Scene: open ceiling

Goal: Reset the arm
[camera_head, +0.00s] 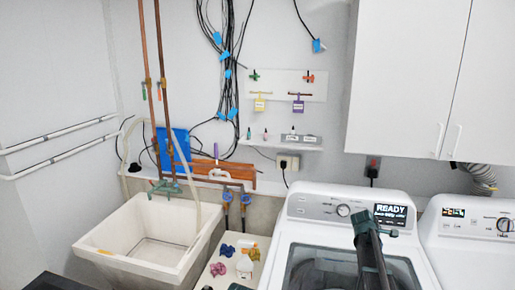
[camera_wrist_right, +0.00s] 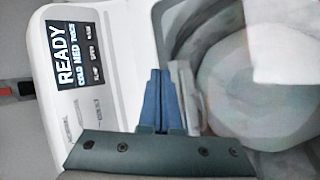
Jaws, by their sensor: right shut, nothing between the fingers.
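My right gripper (camera_head: 366,222) reaches up from the bottom of the head view, in front of the open-topped washer (camera_head: 310,205). In the right wrist view its two blue-grey fingers (camera_wrist_right: 160,75) are together, with nothing between them. The washer's control panel and its READY display (camera_wrist_right: 76,55) lie left of the fingers there, and the pale round tub (camera_wrist_right: 265,100) lies to the right.
A second machine (camera_head: 465,255) is at right, under white cabinets (camera_head: 405,80). A narrow shelf (camera_head: 280,146) is on the back wall.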

